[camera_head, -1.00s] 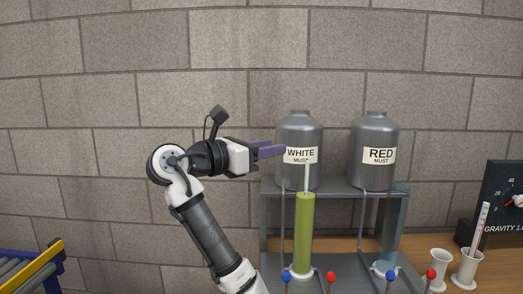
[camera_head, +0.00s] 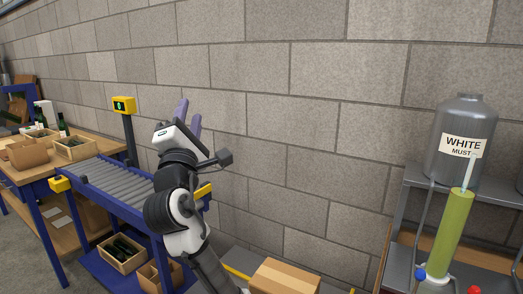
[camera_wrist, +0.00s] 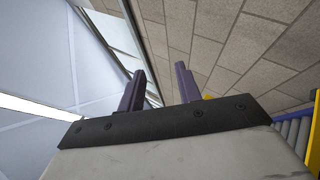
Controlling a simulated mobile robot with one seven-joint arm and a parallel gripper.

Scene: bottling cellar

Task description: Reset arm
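My gripper (camera_head: 188,118) is raised in front of the block wall in the head view, with its two purple fingers pointing up. The fingers stand apart with nothing between them. In the wrist view my gripper (camera_wrist: 160,85) also shows both fingers spread and empty, against the ceiling and wall. My arm is folded upward, clear of the objects around it.
A roller conveyor (camera_head: 108,180) with a yellow display post (camera_head: 124,104) lies left of my arm. A bench (camera_head: 85,152) holds crates and bottles. A cardboard box (camera_head: 285,277) is low in front. The white must tank (camera_head: 465,120) and green-filled cylinder (camera_head: 452,225) stand right.

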